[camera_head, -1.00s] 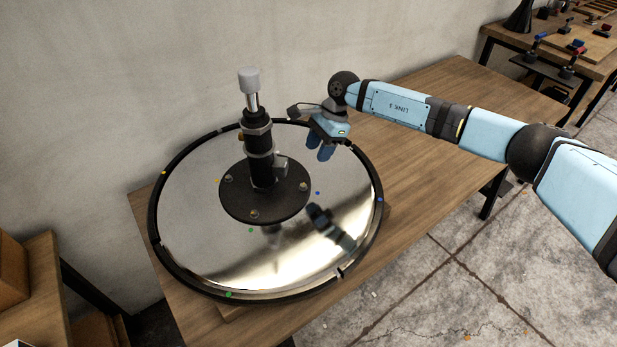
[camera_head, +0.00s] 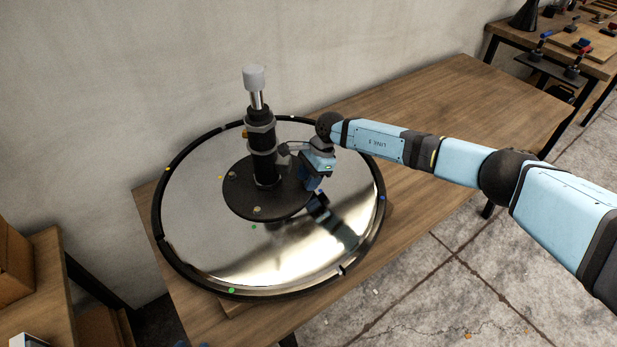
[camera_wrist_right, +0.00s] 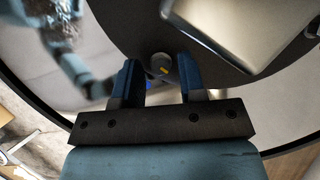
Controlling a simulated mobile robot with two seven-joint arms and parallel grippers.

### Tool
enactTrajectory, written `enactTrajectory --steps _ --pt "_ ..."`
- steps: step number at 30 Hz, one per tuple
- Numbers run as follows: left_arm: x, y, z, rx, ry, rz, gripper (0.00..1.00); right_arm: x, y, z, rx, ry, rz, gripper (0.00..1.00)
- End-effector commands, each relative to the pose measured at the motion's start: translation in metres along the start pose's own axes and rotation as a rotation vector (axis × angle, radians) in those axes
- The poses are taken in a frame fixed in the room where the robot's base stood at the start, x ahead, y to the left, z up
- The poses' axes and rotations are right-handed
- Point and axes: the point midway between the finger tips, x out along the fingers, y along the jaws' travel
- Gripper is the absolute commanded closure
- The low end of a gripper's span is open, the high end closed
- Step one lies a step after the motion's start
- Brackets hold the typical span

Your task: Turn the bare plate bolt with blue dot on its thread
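The round black plate (camera_head: 240,198) sits at the middle of a shiny chair base disc (camera_head: 195,235), with a black post (camera_head: 262,150) rising from it. My right gripper (camera_head: 311,187) is at the plate's right edge and hides the bolt there in the head view. In the right wrist view, a grey bolt (camera_wrist_right: 160,64) with a yellow mark shows between the two blue fingertips of the open gripper (camera_wrist_right: 158,68). A gap shows on either side of it. A blue dot (camera_wrist_right: 149,86) lies beside it. The thread is not visible. My left gripper is not in view.
Other bolts (camera_head: 257,209) show on the plate, with a green dot (camera_head: 253,226) and a yellow dot (camera_head: 220,177) nearby. A black rim (camera_head: 165,250) rings the disc. The wooden table (camera_head: 450,110) is clear to the right. A wall stands behind.

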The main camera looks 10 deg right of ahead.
Motion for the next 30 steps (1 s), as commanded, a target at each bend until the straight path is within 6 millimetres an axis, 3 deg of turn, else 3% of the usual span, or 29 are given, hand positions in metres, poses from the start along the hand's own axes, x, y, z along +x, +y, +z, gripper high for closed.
enactTrajectory --steps 1,4,5,17,30 --pt "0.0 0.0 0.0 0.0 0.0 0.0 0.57 0.0 0.0 0.0 0.0 0.0 0.0 0.75" --pt "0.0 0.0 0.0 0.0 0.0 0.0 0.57 0.0 0.0 0.0 0.0 0.0 0.0 0.98" --pt "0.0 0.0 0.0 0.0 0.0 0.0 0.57 0.0 0.0 0.0 0.0 0.0 0.0 1.0" --pt "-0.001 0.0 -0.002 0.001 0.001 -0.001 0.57 -0.001 0.001 0.0 0.059 -0.001 -0.025 1.0" --pt "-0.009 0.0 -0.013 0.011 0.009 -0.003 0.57 -0.003 0.004 0.002 0.38 0.0 -0.157 1.0"
